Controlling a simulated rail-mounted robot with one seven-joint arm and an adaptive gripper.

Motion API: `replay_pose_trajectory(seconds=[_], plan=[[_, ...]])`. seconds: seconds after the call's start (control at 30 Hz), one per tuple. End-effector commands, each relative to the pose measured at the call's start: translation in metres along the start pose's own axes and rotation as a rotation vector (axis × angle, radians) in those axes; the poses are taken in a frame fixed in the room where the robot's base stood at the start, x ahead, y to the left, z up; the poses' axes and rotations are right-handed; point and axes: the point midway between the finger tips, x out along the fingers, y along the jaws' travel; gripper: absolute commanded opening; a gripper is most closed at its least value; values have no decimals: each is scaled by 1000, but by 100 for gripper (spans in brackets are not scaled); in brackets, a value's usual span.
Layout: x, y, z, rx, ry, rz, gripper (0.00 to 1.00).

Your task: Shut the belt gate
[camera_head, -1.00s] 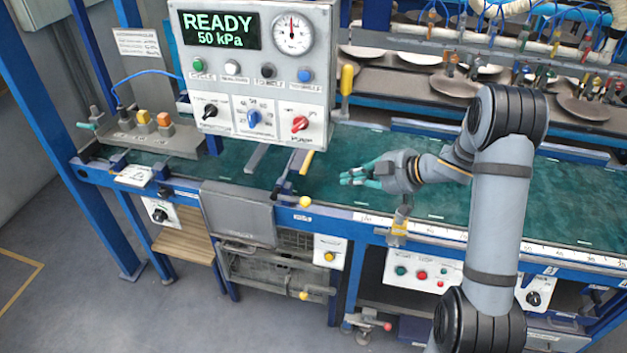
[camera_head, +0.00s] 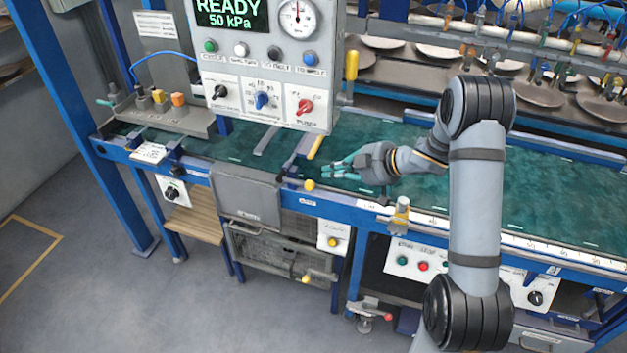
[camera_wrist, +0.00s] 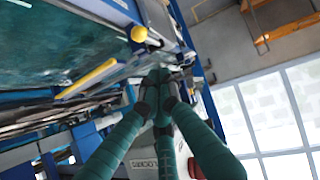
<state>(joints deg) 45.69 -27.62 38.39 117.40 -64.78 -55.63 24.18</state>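The belt gate appears to be the narrow grey piece with a yellow strip (camera_head: 315,148) at the belt's front edge, below the control box. A yellow ball knob (camera_head: 309,185) sits at its front end. The yellow strip (camera_wrist: 88,78) and knob (camera_wrist: 139,33) also show in the wrist view, left of and above my fingertips. My gripper (camera_head: 332,170) has green fingers and hangs over the belt, just right of the knob, pointing left. It holds nothing that I can see. In the wrist view its fingertips (camera_wrist: 160,92) come close together; whether they touch is unclear.
The control box (camera_head: 262,65) hangs above the belt, left of my gripper. The green belt (camera_head: 440,190) is clear to the right. Plates (camera_head: 530,90) and hoses lie behind.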

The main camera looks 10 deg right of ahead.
Motion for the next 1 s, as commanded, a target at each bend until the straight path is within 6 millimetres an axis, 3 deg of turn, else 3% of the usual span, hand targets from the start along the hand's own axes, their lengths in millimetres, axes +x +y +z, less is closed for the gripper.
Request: replay_pose_trajectory(seconds=[0.3,0.4,0.67,1.0], plan=[[68,-1,-1,1,-1,-3,0],[78,0,12,4,-3,-1,0],[93,0,27,1,-1,0,0],[95,0,28,0,0,1,0]])
